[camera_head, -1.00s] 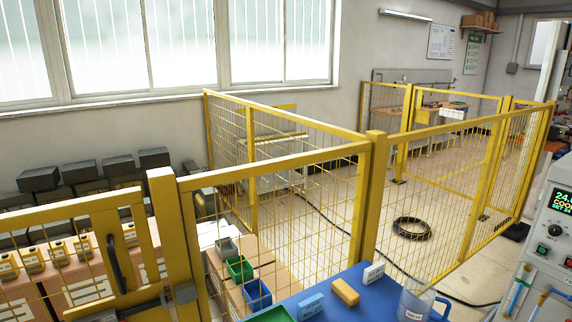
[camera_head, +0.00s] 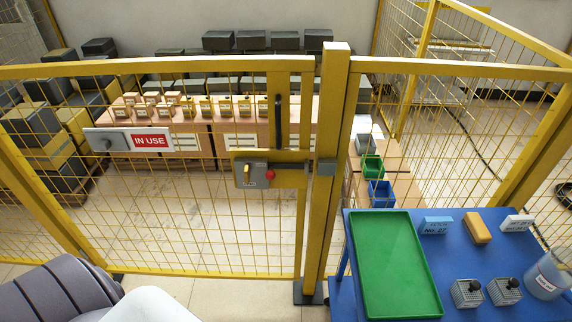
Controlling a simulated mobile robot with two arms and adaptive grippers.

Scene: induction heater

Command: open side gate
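The side gate (camera_head: 160,265) is a yellow framed wire-mesh panel in front of me, standing in line with the fence, so it looks closed. A grey latch box (camera_head: 255,171) with a yellow lever and a red knob sits at its right edge, against the yellow post (camera_head: 328,180). A black vertical handle (camera_head: 278,122) is above the latch. A sign reading IN USE (camera_head: 150,141) hangs on the mesh at the left. Part of my own arm shows at the bottom left. Neither gripper is in view.
The floor directly behind the gate is clear.

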